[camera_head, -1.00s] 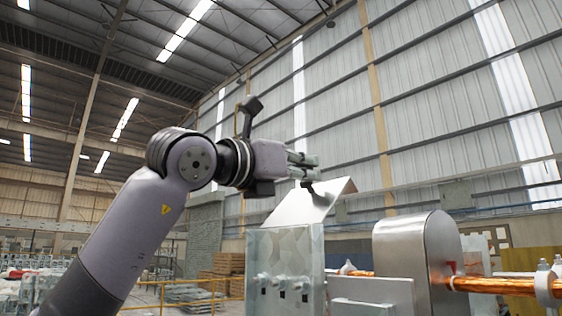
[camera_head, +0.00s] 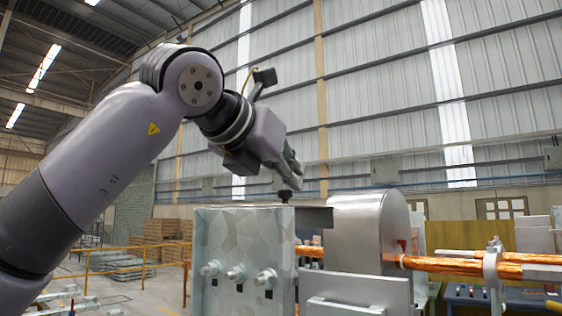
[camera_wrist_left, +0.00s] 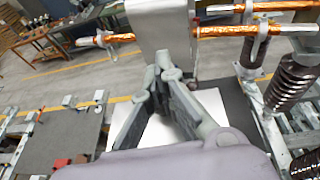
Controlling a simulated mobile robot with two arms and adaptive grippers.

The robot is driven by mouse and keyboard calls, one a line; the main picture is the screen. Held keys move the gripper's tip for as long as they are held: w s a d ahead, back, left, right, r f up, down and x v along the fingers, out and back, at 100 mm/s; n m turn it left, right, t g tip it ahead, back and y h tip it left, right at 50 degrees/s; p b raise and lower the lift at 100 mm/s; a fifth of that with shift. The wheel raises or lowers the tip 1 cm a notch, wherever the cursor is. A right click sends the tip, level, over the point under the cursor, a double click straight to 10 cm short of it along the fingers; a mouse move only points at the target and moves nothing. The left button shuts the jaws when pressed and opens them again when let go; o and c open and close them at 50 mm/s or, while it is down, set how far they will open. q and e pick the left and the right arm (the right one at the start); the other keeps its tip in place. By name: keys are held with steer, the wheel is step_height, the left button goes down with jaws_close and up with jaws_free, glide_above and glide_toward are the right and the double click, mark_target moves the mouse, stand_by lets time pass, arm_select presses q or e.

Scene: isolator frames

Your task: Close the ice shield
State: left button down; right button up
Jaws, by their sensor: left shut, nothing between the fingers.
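The ice shield (camera_head: 314,216) is a thin metal plate on top of a grey-green box (camera_head: 240,240) with several bolts on its front. In the head view it lies nearly flat and shows almost edge-on; I cannot tell whether it is fully seated. In the left wrist view the shield (camera_wrist_left: 214,100) is a bright plate below the fingers. My left gripper (camera_head: 292,180) is shut and empty, pointing down just above the knob; contact is unclear. My right gripper is not in view.
A rounded metal housing (camera_head: 368,232) stands right of the box, with copper-coloured bars (camera_head: 455,265) running out from it. In the wrist view a ribbed brown insulator (camera_wrist_left: 292,84) stands at the right. A yellow railing (camera_head: 140,250) is behind at the left.

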arm_select(q)
steer(key=shift+f, duration=0.1)
steer(key=shift+s, duration=0.1)
stand_by(0.5)
steer(key=v, duration=1.2)
